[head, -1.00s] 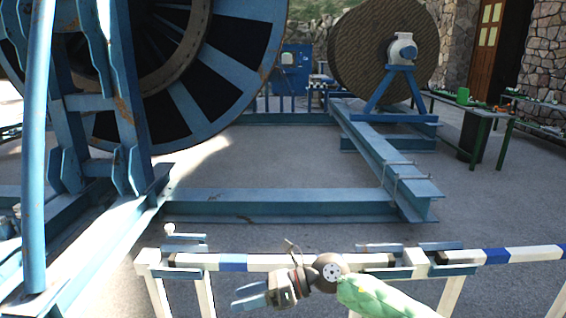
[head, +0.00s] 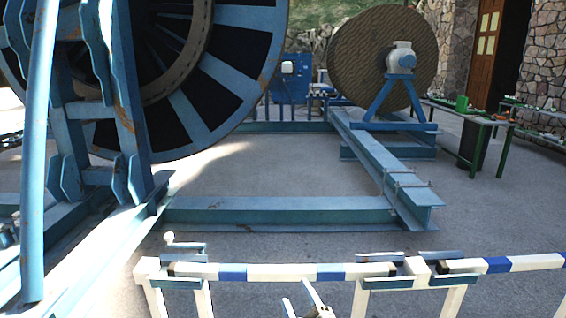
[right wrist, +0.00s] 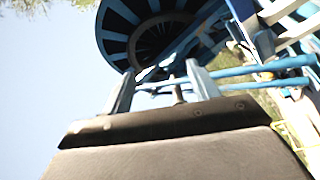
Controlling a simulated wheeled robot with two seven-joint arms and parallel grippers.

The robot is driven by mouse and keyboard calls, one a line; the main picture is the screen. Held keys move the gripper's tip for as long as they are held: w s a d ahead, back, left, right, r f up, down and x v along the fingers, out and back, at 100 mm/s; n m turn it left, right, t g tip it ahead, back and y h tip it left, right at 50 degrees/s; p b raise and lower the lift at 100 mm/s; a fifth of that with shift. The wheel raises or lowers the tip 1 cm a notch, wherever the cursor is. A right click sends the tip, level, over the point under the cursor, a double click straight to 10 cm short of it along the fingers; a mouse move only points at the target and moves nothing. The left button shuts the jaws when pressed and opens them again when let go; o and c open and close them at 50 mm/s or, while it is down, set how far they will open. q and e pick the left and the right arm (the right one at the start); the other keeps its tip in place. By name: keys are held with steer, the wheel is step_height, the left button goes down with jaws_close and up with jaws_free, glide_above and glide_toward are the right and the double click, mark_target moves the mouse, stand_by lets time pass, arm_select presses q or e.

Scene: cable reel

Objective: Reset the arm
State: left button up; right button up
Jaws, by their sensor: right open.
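My right gripper (head: 300,298) shows at the bottom edge of the head view, just below the blue-and-white barrier bar. Its two pale fingers point upward and stand apart, with nothing between them. The rest of my right arm is out of the head view. In the right wrist view the two open fingers (right wrist: 162,82) show with a gap between them, and that view is tilted toward a big blue reel and the sky. My left gripper is not in view.
A blue-and-white barrier (head: 290,272) stands close in front. Behind it are a blue steel frame (head: 285,211), a large blue reel (head: 225,70) at left and a brown cable drum (head: 365,58). Green tables (head: 470,118) stand at right. The floor inside the frame is clear.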

steer(key=s+d+f+m+g+h, duration=0.2)
steer(key=s+d+f+m+g, duration=0.15)
steer(key=f, duration=0.35)
steer(key=s+d+f+m+g+h, duration=0.2)
steer(key=s+f+m+g, duration=0.1)
steer(key=s+f, duration=0.25)
steer(key=s+d+f+m+g+h, duration=0.2)
steer(key=s+d+f+m+g, duration=0.15)
steer(key=f, duration=0.35)
steer(key=s+d+f+m+g, duration=0.1)
steer(key=s+f+g, duration=0.2)
steer(key=s, duration=0.6)
steer(key=s+d+f+m+g, duration=0.1)
steer(key=s+f+g, duration=0.3)
steer(key=s, duration=0.6)
steer(key=shift+f+m+y, duration=0.3)
steer(key=shift+f+m, duration=0.1)
steer(key=shift+f, duration=0.35)
steer(key=shift+a, duration=0.1)
